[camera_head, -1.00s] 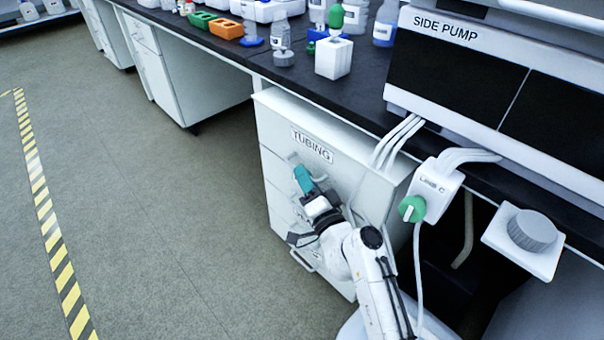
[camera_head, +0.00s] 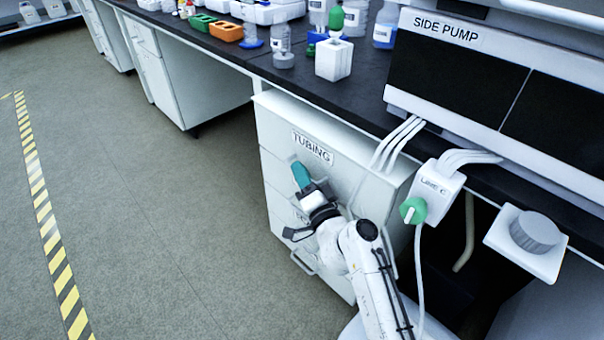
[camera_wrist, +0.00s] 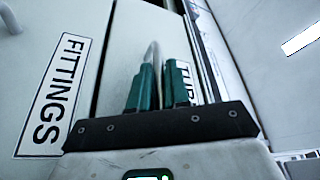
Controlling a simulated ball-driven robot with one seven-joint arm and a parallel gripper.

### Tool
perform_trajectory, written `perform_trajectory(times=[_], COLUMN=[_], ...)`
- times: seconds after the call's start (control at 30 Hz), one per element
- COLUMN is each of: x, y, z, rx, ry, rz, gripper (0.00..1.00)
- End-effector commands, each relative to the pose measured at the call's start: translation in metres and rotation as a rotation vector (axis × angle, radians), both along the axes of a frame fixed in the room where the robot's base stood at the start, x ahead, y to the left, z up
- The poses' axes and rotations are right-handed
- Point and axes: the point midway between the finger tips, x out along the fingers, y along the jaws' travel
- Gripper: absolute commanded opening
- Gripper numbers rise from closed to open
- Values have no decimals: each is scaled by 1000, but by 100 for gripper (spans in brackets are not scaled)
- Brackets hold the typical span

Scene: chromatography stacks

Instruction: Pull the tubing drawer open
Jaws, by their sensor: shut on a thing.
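The tubing drawer (camera_head: 275,152) is the top white drawer of the cabinet under the bench, with a "TUBING" label (camera_head: 312,147). Its front looks about flush with the cabinet in the head view. My gripper (camera_head: 300,172) is at this drawer's front, just below the label. In the wrist view my gripper (camera_wrist: 160,78) has its teal fingers closed around the pale bar handle (camera_wrist: 152,55). The handle is mostly hidden by the fingers in the head view. The label is partly covered by a finger in the wrist view.
A "FITTINGS" label (camera_wrist: 58,90) marks the neighbouring drawer. To the right hang a valve box (camera_head: 436,188) with a green knob and white tubes. Bottles and racks stand on the black benchtop (camera_head: 290,75). The floor (camera_head: 150,210) left of the cabinet is clear.

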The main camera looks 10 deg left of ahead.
Motion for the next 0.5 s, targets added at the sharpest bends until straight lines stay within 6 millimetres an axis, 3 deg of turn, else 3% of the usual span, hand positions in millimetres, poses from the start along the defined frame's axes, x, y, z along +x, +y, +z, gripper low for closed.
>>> perform_trajectory(times=[0.33,0.5], x=[-3,-19], y=[2,14], z=[-1,-1], rx=[0,0], ry=[1,1], rz=[-1,2], gripper=[0,0])
